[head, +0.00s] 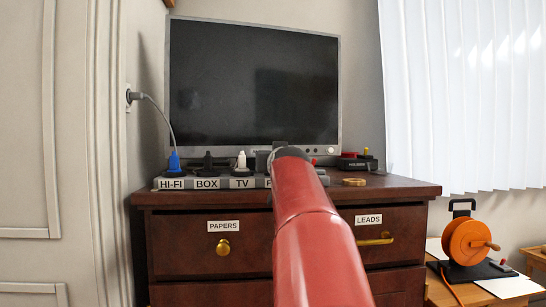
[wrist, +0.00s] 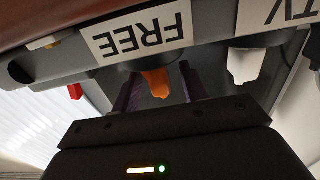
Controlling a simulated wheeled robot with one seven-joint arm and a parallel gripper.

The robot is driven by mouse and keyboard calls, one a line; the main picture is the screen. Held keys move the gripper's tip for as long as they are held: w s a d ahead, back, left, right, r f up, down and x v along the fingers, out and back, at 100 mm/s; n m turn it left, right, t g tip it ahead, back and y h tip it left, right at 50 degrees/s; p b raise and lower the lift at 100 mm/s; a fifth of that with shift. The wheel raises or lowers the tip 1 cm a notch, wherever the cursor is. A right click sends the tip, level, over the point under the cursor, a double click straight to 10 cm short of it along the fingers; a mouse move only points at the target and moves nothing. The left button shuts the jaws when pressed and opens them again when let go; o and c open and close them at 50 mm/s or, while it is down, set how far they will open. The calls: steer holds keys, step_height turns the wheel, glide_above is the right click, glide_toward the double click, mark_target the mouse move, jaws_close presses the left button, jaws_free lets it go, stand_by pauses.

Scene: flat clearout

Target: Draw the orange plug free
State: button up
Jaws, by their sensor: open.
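The orange plug (wrist: 157,82) sits in the socket labelled FREE on the grey power strip (wrist: 215,62) in the wrist view. My gripper (wrist: 161,76) is open, with one dark finger on each side of the orange plug. I cannot tell whether either finger touches it. In the head view the strip (head: 205,184) lies along the front of the dresser top. There my red arm covers the orange plug and most of the FREE label. Only a dark part of my gripper shows beside the arm's far end.
A white plug (head: 241,160) stands in the TV socket, a black plug (head: 208,162) in BOX and a blue plug (head: 174,162) in HI-FI. A television (head: 250,85) stands behind.

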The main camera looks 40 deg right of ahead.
steer(key=shift+x, duration=1.15)
jaws_close()
